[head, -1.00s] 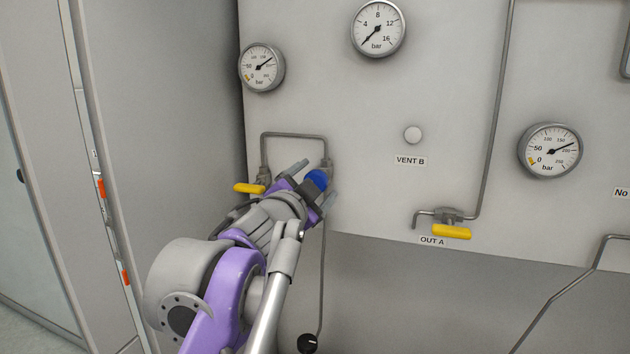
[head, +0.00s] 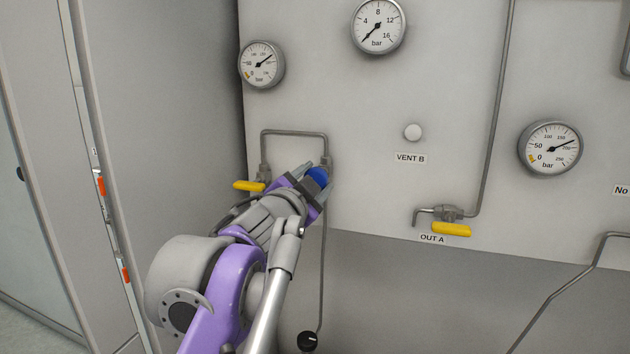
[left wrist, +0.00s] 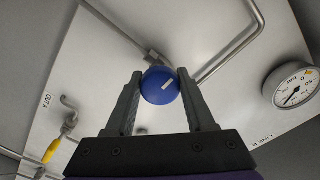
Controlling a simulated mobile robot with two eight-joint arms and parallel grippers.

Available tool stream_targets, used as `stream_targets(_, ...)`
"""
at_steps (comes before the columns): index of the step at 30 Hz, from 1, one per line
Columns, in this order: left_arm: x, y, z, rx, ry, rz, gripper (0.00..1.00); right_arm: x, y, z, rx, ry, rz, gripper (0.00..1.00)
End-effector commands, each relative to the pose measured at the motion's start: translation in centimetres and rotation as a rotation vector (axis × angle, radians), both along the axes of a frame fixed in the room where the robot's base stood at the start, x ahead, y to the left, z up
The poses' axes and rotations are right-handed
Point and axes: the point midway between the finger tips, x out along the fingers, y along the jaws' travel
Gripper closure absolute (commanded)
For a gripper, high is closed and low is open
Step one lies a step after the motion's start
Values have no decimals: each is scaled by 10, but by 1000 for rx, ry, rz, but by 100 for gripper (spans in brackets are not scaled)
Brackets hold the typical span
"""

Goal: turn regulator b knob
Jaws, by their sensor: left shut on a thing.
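The blue round regulator knob (head: 318,177) is on the lower left of the grey panel, at the end of a bent pipe. My left gripper (head: 317,180) is shut on it, one finger on each side. The knob's own label is not visible. My right gripper is not in view.
A yellow-handled valve (head: 249,186) is close to the left of my gripper. Another yellow valve handle (head: 451,230) is above the OUT A label. A cabinet wall (head: 160,130) stands at left.

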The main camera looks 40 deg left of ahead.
Motion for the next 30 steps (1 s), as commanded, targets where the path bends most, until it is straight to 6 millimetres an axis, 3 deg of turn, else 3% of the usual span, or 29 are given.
stream_targets(11,0,0,-1,-223,-70,1,100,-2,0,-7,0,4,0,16)
stream_targets(30,1,-1,-1,-803,-255,0,100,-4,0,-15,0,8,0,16)
